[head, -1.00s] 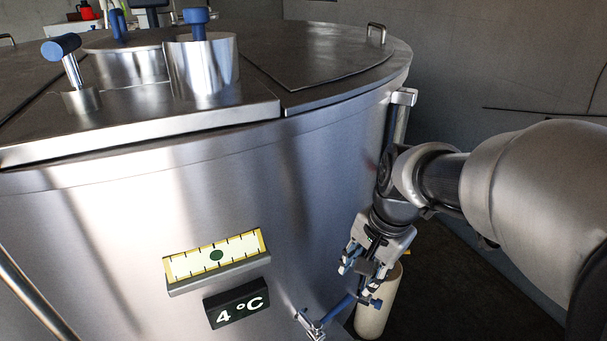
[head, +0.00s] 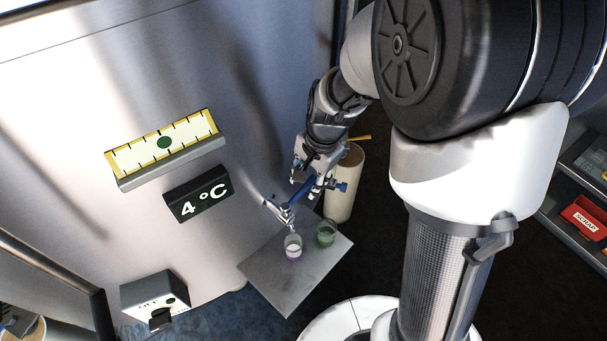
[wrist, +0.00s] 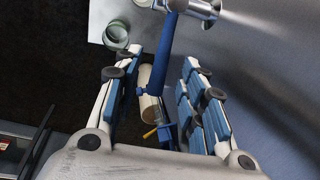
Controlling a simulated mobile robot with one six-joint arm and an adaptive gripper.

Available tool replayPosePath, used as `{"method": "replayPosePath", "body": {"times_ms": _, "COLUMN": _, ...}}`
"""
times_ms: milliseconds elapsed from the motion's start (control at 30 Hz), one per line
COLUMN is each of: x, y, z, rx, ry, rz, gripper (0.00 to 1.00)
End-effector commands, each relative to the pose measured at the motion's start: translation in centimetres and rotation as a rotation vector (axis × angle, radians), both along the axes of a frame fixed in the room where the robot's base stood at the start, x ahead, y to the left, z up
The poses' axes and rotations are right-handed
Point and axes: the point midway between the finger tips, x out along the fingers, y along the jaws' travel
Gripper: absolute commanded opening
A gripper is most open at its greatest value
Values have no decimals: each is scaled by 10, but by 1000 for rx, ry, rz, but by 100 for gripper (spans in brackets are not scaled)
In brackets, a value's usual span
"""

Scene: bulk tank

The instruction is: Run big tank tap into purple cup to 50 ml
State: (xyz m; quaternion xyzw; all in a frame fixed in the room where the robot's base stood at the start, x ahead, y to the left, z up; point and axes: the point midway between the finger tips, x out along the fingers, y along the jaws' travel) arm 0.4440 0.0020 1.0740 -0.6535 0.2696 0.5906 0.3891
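The big steel tank (head: 70,110) fills the left of the head view. Its tap (head: 284,212) sticks out low on the wall, with a blue lever (head: 301,193). The purple cup (head: 293,254) stands on a grey plate (head: 285,285) below the spout, with something whitish showing in it; its level is too small to read. My gripper (head: 313,184) is at the lever. In the wrist view the blue lever (wrist: 168,45) lies between the fingers of my gripper (wrist: 165,75), with gaps showing on both sides. The fingers are open around it.
A green cup (head: 326,236) stands on the plate to the right of the purple cup. A pale cylinder (head: 342,195) stands behind my gripper. A red scrap bin (head: 583,217) is far right.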

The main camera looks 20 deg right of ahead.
Motion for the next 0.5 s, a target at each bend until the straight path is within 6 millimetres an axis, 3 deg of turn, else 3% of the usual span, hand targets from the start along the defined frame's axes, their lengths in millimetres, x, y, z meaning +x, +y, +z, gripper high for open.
{"method": "replayPosePath", "body": {"times_ms": 200, "x": 3, "y": 3, "z": -20, "rx": 0, "ry": 0, "rz": 1, "gripper": 38}}
{"method": "replayPosePath", "body": {"times_ms": 500, "x": 4, "y": 3, "z": -22, "rx": 0, "ry": -1, "rz": 1, "gripper": 38}}
